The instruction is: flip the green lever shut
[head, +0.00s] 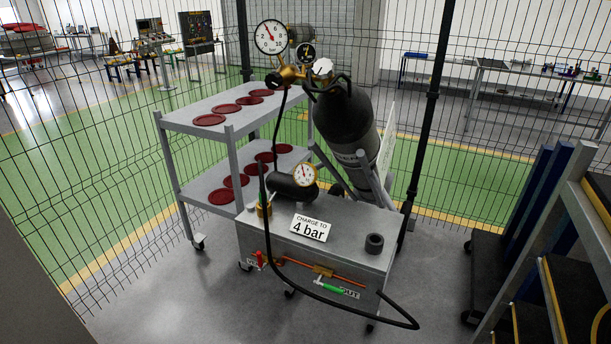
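The green lever (331,287) is on the front face of a grey metal cart (345,240). It sits just below a copper pipe (350,281) and a brass valve body (323,271), beside a label ending in "OUT" (350,293). The lever slants slightly down to the right, roughly along the pipe. A red lever (261,259) is at the pipe's left end, near a partly hidden label. Neither of my grippers is in view.
A black hose (350,307) loops in front of the cart. A dark gas cylinder (345,125) with gauges (271,37) leans behind it. A shelf trolley (185,120) with red discs stands left, a rack (580,200) right, and wire fencing behind. Floor in front is clear.

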